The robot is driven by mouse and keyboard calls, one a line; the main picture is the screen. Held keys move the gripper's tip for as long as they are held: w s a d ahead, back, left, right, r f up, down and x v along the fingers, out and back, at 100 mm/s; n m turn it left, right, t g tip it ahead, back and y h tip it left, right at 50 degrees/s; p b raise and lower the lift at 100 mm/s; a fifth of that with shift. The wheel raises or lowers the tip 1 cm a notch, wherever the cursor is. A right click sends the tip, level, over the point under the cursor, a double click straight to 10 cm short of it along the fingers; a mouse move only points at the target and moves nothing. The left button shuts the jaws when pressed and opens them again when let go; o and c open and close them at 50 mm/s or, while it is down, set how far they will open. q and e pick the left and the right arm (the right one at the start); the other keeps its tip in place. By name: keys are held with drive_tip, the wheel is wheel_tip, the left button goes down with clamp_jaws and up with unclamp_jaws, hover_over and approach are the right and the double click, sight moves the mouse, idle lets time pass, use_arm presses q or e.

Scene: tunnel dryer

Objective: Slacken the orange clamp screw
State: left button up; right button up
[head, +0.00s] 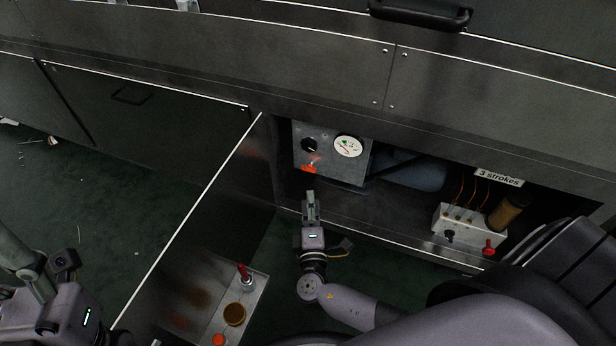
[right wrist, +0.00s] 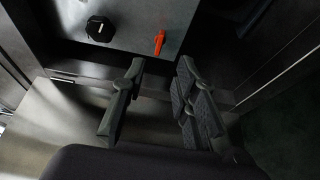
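The orange clamp screw (head: 310,169) sits low on the front of a grey metal box (head: 358,177) inside the machine's open bay. It also shows in the right wrist view (right wrist: 159,42), upright and beyond my fingertips. My right gripper (head: 310,194) is just below and in front of the screw, apart from it. In the right wrist view my right gripper (right wrist: 160,72) has its fingers spread, with nothing between them. My left arm (head: 60,310) shows at the lower left; its fingers are not clearly visible.
A black knob (head: 309,145) and a round gauge (head: 348,146) are on the same box. A smaller box (head: 468,226) with a red lever stands right in the bay, below a "3 strokes" label (head: 499,177). An open panel (head: 200,215) hangs left of my right arm.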

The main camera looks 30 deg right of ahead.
sight(309, 169)
drive_tip(key=b+x, duration=0.1)
drive_tip(key=x, duration=0.8)
drive_tip(key=shift+w+b, duration=0.35)
drive_tip(key=shift+b, duration=0.05)
drive_tip(key=shift+d, duration=0.15)
drive_tip(key=shift+c, duration=0.3)
clamp_jaws()
